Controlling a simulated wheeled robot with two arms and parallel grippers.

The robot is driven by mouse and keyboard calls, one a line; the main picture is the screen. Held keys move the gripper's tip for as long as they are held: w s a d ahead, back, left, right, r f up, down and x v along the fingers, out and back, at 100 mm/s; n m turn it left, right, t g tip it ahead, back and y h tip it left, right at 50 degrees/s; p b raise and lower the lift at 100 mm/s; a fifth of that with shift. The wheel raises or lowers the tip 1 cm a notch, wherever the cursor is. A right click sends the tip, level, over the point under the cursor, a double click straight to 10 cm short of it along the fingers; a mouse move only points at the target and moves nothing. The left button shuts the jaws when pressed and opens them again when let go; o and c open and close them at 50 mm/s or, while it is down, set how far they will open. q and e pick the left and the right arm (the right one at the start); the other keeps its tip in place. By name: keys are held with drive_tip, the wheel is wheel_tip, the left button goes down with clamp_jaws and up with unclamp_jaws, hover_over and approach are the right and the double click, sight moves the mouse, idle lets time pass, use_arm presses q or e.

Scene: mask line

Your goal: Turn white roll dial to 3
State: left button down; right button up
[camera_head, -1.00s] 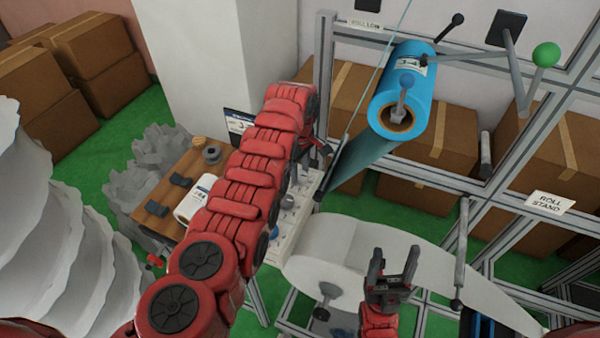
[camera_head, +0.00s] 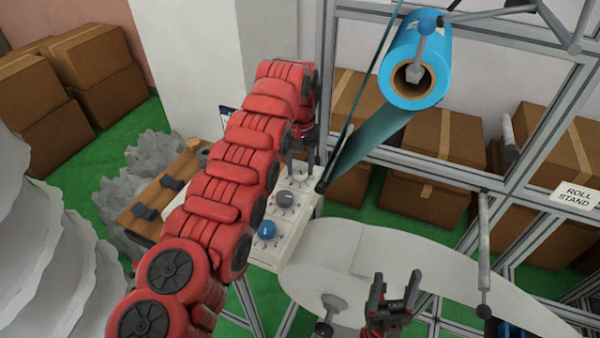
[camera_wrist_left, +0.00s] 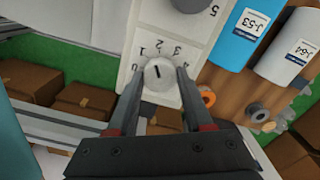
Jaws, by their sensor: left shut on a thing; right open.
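The white dial (camera_wrist_left: 159,74) shows in the left wrist view between the two fingers of my left gripper (camera_wrist_left: 156,80), which is shut on it. A short dark pointer mark on its face lies close to upright in that view, about in line with the 2. Printed numbers from 0 to 4 arc around it on the pale control panel (camera_wrist_left: 146,18). In the head view my left gripper (camera_head: 305,160) is at the panel's far end; the white dial cannot be made out there. My right gripper (camera_head: 395,290) is open and empty, in front of the white roll (camera_head: 345,255).
The panel also carries a grey dial (camera_head: 285,198) and a blue dial (camera_head: 267,229), nearer me. A blue roll (camera_head: 415,65) hangs on the frame above right. A wooden bench (camera_head: 165,190) adjoins the panel. Cardboard boxes (camera_head: 440,130) stand behind the metal frame.

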use_arm(q)
drive_tip(key=shift+m, duration=1.9)
drive_tip(key=m, duration=0.6)
drive_tip(key=shift+m+p, duration=0.3)
drive_tip(key=shift+p, duration=0.1)
drive_tip(key=shift+c, duration=1.5)
unclamp_jaws()
